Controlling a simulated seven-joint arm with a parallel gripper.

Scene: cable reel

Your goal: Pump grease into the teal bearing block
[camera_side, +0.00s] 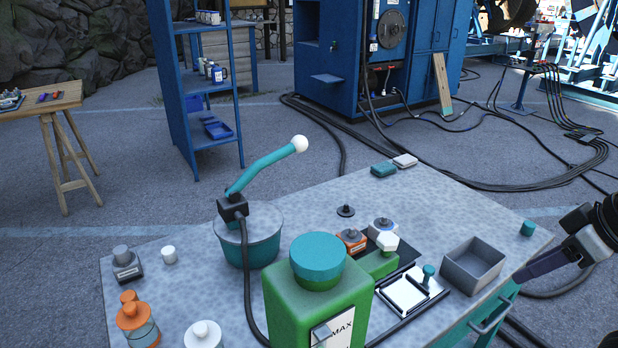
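A teal pump bucket (250,246) stands left of centre on the speckled workbench. Its teal lever (268,167) has a white ball end and slants up to the right. A black hose (246,280) drops from the pump head and runs behind the green canister. A green-teal block (378,264) with a white cap sits on a dark mat and looks like the bearing block; the canister partly hides it. An orange block (352,241) and a white-blue block (383,226) sit beside it. My gripper (524,274) is at the right edge, apart from these; its finger gap cannot be made out.
A large green canister (315,295) with a teal lid blocks the front centre. A grey open bin (472,266) and a white tray (409,292) stand right. Orange bottles (138,323) and a white-capped one (203,335) stand front left. The bench's back middle is mostly clear.

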